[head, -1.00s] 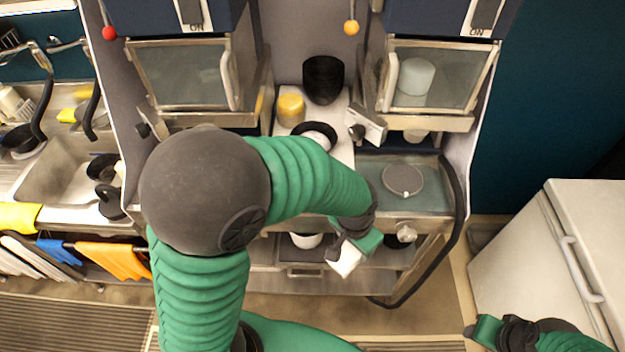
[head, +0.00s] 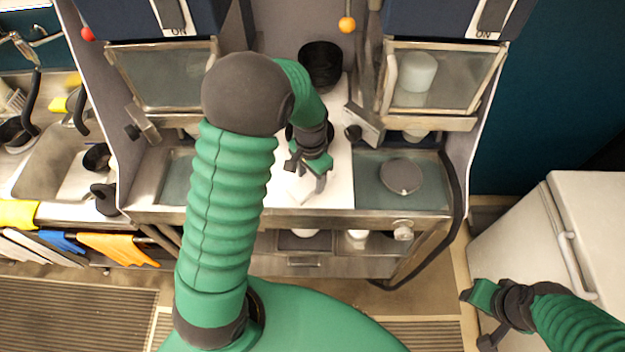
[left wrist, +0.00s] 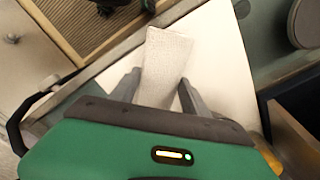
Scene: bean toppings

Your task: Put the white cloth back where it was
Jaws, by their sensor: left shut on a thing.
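The white cloth (left wrist: 165,60) is a small folded, textured piece between the two fingers of my left gripper (left wrist: 160,92) in the left wrist view. The left gripper is shut on it. In the head view the left gripper (head: 306,178) points down over the white board (head: 338,190) in the middle of the counter. The cloth (head: 299,189) shows faintly there against the white board; whether it touches the board is unclear. My right gripper (head: 480,312) hangs at the lower right, away from the counter, and its opening is unclear.
A black cup (head: 321,64) stands at the back of the board. A grey round lid (head: 401,176) lies on the glass panel to the right. A metal lever piece (head: 364,122) juts in beside the board. The white cabinet (head: 580,225) stands at right.

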